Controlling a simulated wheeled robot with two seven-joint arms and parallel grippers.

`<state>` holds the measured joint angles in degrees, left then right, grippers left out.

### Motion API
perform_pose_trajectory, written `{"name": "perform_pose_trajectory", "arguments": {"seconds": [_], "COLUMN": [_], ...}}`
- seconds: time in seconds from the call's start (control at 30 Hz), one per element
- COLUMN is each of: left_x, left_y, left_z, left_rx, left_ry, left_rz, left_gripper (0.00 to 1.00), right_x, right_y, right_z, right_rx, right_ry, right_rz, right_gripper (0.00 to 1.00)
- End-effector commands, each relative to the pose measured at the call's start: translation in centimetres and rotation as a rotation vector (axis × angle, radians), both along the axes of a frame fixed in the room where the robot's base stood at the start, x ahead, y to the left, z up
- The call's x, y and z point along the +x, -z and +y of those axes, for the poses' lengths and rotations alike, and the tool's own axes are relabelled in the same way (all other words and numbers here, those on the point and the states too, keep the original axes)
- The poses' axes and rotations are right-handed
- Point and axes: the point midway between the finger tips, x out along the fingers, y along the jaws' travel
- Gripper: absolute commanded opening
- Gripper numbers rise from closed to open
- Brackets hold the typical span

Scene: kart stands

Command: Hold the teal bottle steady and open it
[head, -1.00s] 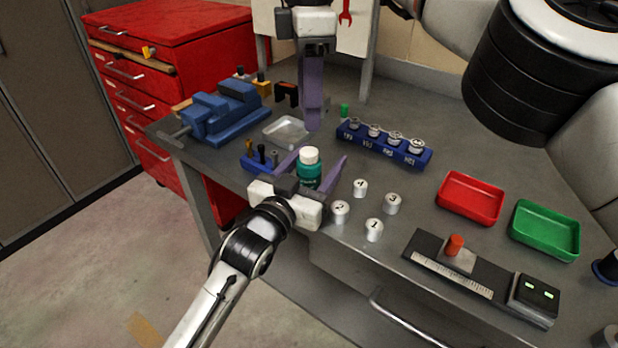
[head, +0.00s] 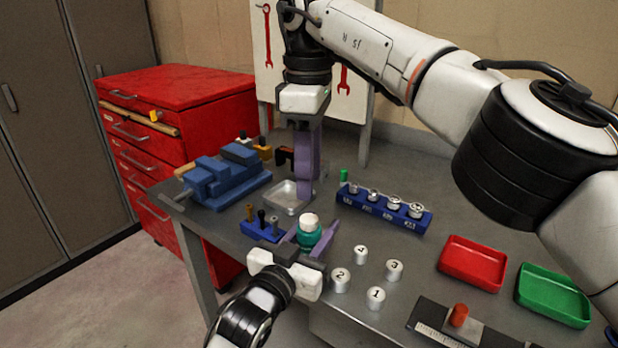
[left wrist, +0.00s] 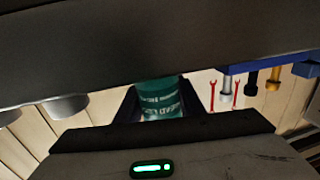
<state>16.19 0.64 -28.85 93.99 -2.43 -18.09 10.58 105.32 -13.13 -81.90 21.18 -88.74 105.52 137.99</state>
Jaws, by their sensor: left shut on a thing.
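The teal bottle (head: 308,237) with a white cap (head: 309,221) stands upright near the front left of the grey bench in the head view. My left gripper (head: 311,243) has its purple fingers on either side of the bottle and is shut on its body. The left wrist view shows the teal body (left wrist: 162,98) between the dark fingers; its cap is hidden there. My right gripper (head: 306,196) points down, its purple fingertips just above or behind the cap in the picture. It appears apart from the cap. Its fingers overlap, so its opening is unclear.
Small tools in a blue holder (head: 262,232) stand close left of the bottle. A clear tray (head: 287,197), blue vise (head: 222,180) and blue rack (head: 384,212) lie behind. Numbered cylinders (head: 341,280) stand to the right, then red (head: 471,264) and green (head: 552,296) trays.

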Motion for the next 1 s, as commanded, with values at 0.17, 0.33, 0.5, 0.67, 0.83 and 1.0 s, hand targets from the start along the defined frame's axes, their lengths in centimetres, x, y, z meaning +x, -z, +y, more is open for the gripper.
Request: {"name": "perform_pose_trajectory", "arguments": {"seconds": [0.17,0.33,0.5,0.67,0.83,1.0], "left_x": [0.0,0.0,0.0,0.0,0.0,0.0], "left_y": [0.0,0.0,0.0,0.0,0.0,0.0], "left_z": [0.0,0.0,0.0,0.0,0.0,0.0], "left_rx": [0.0,0.0,0.0,0.0,0.0,0.0], "left_ry": [0.0,0.0,0.0,0.0,0.0,0.0], "left_rz": [0.0,0.0,0.001,0.001,0.001,0.001], "left_gripper": [0.0,0.0,0.0,0.0,0.0,0.0], "right_x": [0.0,0.0,0.0,0.0,0.0,0.0], "right_y": [1.6,4.2,6.5,7.7,7.9,7.9], "right_z": [-0.1,-0.1,-0.1,-0.1,0.0,0.0], "right_rx": [0.0,-0.001,0.0,-0.001,0.0,0.0], "right_ry": [0.02,0.02,0.02,0.019,0.019,0.019], "right_rz": [0.003,0.002,0.002,0.001,0.0,0.0], "right_gripper": [0.4,0.4,0.4,0.4,0.4,0.35]}}
